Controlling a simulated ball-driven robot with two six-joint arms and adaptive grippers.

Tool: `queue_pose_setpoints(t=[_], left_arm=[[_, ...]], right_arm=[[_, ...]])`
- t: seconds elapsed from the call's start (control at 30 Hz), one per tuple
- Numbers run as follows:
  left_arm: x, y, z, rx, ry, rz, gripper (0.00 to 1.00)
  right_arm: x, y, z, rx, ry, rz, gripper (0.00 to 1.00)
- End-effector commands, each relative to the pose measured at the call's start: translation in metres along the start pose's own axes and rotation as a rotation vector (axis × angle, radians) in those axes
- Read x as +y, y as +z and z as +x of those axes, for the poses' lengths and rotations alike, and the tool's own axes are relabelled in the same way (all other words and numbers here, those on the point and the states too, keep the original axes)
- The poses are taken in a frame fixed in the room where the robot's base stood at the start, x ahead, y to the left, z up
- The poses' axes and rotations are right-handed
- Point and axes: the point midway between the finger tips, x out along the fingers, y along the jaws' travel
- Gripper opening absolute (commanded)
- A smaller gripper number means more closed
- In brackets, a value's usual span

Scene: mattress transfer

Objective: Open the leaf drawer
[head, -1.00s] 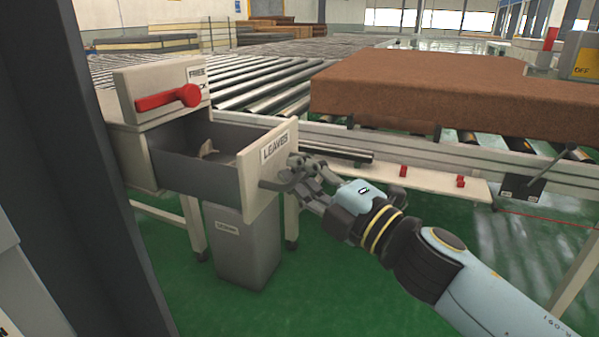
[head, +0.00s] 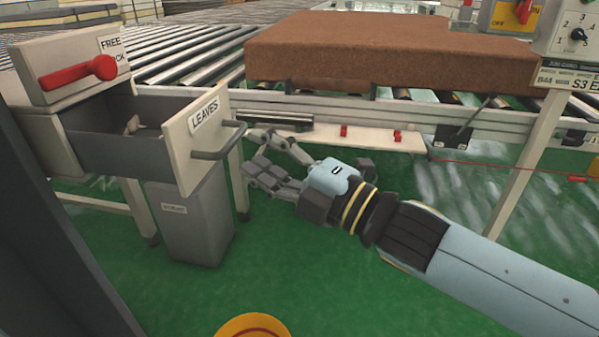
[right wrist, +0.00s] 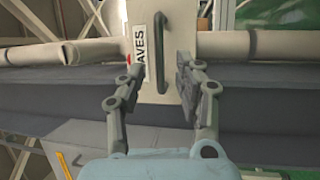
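The leaf drawer (head: 184,147) is pulled out of its cabinet, with its inside visible from above. Its front panel carries a "LEAVES" label (head: 204,114) and a dark bar handle (head: 219,142). My right gripper (head: 254,156) is just right of the handle, apart from it, with its fingers pointing at the drawer front. In the right wrist view the drawer handle (right wrist: 161,56) stands between and beyond the spread, empty fingers (right wrist: 161,80). Something small and pale (head: 132,124) lies in the drawer. My left gripper is not in view.
A red lever (head: 78,78) is on the box above the drawer. A grey bin (head: 190,225) stands below it. A brown mattress (head: 390,52) lies on the roller conveyor (head: 190,52) to the right.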

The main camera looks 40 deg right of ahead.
Motion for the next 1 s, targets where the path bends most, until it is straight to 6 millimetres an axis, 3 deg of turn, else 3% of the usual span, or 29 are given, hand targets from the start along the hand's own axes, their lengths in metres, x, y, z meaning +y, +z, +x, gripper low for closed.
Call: queue_pose_setpoints(t=[0.4,1.0], left_arm=[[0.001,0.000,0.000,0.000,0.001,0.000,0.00],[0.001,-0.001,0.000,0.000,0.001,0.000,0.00]], right_arm=[[0.000,0.000,-0.057,0.002,-0.002,0.000,0.34],[0.000,0.000,-0.064,-0.001,0.000,-0.001,0.34]])
